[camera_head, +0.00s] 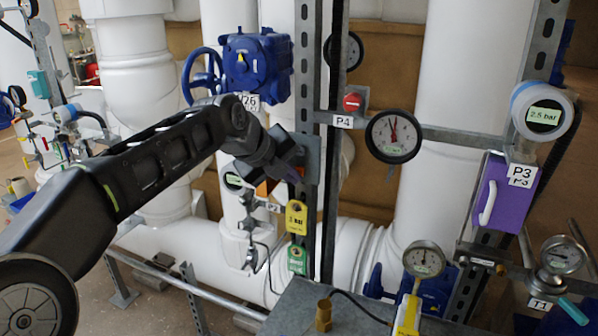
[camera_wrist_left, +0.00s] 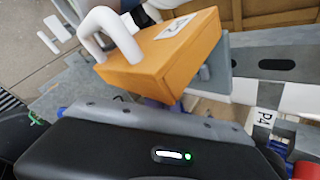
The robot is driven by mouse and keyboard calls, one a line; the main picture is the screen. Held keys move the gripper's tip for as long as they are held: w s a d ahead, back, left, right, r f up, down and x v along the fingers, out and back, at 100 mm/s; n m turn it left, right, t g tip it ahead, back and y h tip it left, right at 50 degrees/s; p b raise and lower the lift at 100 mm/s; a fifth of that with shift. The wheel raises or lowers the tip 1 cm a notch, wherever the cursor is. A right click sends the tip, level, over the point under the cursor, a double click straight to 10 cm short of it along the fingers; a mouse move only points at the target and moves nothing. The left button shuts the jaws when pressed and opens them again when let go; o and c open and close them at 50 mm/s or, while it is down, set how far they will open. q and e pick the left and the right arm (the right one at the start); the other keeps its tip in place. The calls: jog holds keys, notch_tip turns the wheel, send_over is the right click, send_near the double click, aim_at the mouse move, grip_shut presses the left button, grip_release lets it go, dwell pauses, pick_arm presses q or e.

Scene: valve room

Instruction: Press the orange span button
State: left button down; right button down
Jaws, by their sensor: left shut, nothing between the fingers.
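An orange box (camera_wrist_left: 160,62) with a white loop handle (camera_wrist_left: 112,32) and a small white label fills the upper middle of the left wrist view. In the head view only a small orange patch (camera_head: 265,187) of it shows behind my left gripper (camera_head: 288,172). I cannot make out a separate orange span button; it may be hidden. My left gripper is shut and empty, close in front of the metal plate by the orange patch. Whether it touches anything I cannot tell. My right gripper is not in view.
A red button (camera_head: 352,102) sits above the P4 label, beside a round dial gauge (camera_head: 393,136). A blue valve box (camera_head: 257,68) is above my left gripper. Yellow (camera_head: 296,217) and green tags hang below it. A purple box (camera_head: 497,193) is at right.

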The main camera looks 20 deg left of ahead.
pick_arm(q)
jog(key=shift+w, duration=0.25)
dwell(0.5)
jog(key=shift+w+r, duration=0.25)
jog(key=shift+r, duration=0.1)
dwell(0.9)
jog(key=shift+s+a+f+b, duration=0.15)
jog(key=shift+s+f+b, duration=0.25)
jog(key=shift+s, duration=0.1)
dwell(0.3)
